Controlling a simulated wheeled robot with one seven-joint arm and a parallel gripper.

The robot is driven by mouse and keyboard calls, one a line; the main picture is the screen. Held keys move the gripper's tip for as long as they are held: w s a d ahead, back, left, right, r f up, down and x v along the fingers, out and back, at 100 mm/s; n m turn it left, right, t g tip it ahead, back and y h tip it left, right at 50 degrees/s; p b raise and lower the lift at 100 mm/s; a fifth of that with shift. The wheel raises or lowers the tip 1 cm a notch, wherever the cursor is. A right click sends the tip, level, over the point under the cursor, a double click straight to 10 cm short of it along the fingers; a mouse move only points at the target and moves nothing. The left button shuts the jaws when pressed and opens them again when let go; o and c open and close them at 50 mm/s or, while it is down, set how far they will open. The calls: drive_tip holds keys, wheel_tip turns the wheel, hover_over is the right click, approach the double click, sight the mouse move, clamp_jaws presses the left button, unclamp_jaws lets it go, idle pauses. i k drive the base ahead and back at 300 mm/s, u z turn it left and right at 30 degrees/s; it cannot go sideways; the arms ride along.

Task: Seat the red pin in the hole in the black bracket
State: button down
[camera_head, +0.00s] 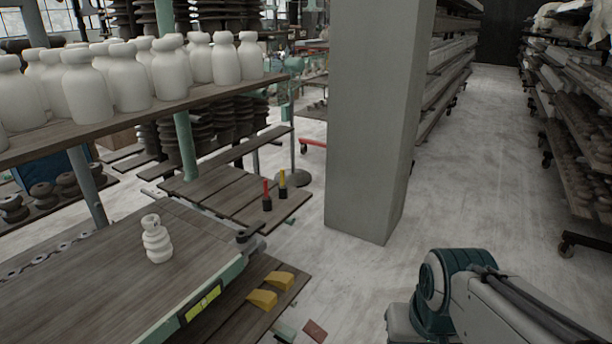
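A small red pin (265,187) stands upright on a slatted wooden bench in the middle of the view. Its lower end meets a small black block (267,205). I cannot tell whether this block is the bracket, or whether the pin is in a hole or behind the block. A yellow pin (282,178) stands just behind and to the right, on a similar black block (283,192). My gripper is out of view; only part of my arm shows at the lower right, well away from the pins.
The wooden bench (222,193) stands left of a thick grey pillar (366,120). A wooden table (100,270) with a white ribbed insulator (157,240) is in front. Two yellow wedges (262,299) lie on a lower board. A shelf of white bottle-shaped pieces overhangs the left. Floor (480,170) right of the pillar is clear.

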sight(67, 98)
drive_tip(key=u, duration=0.35)
drive_tip(key=i, duration=1.45)
drive_tip(key=u, duration=0.7)
drive_tip(key=k, duration=0.45)
drive_tip(key=u, duration=0.05)
drive_tip(key=i, duration=0.4)
drive_tip(key=u, duration=0.95)
